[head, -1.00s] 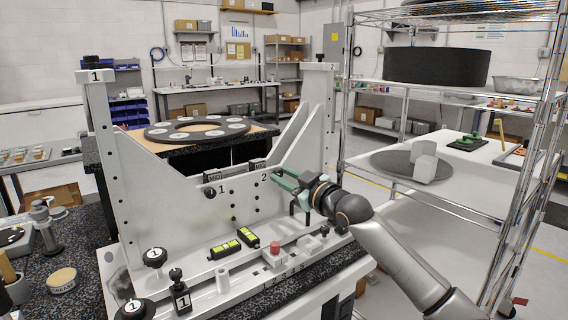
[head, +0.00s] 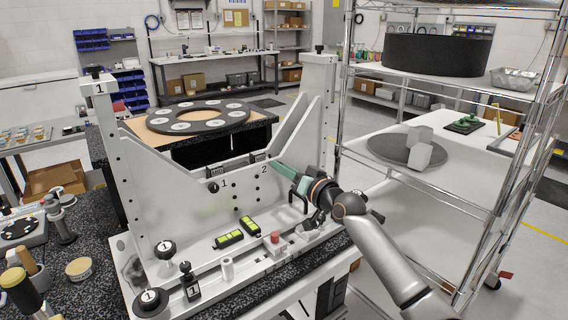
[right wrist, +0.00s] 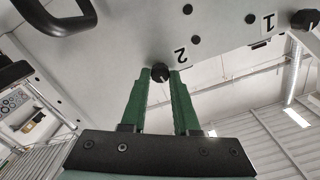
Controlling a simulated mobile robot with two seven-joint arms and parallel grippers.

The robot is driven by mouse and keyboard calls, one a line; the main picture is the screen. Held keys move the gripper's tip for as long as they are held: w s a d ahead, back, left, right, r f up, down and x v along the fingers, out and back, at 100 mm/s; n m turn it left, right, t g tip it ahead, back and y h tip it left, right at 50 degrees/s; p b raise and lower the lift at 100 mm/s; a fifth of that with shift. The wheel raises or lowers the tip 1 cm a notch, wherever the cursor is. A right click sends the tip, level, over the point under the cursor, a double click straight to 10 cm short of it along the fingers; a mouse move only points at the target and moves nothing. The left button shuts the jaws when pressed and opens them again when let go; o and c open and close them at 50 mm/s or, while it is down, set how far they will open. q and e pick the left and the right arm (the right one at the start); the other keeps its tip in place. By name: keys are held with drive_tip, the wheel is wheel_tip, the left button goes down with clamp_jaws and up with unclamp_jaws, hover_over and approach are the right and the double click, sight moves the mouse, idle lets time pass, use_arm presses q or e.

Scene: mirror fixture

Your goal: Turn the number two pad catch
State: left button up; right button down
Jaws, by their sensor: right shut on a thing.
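The number two pad catch is a small black knob (right wrist: 160,72) beside the label 2 (right wrist: 180,54) on the grey fixture plate. My right gripper (right wrist: 160,76) has its green fingers on either side of this knob and is shut on it. In the head view the right gripper (head: 277,167) reaches the fixture plate (head: 150,185) from the right, and its fingers hide the knob. The label 2 shows just left of the fingertips. The number one catch (head: 213,187), a black knob, sits further left beside its label 1. My left gripper is not in view.
A black handle (right wrist: 62,14) stands out from the plate near the right gripper. Yellow-green levels (head: 229,239), a red button (head: 275,237) and black knobs (head: 165,249) sit on the fixture base. A wire rack (head: 480,205) stands close on the right.

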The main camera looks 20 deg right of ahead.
drive_tip(key=shift+f+m, duration=0.1)
drive_tip(key=shift+m, duration=0.5)
drive_tip(key=c, duration=0.7)
unclamp_jaws()
drive_tip(key=shift+o, duration=0.2)
drive_tip(key=shift+p, duration=0.3)
drive_tip(key=v, duration=1.2)
drive_tip(key=shift+s, duration=0.25)
drive_tip(key=shift+d, duration=0.1)
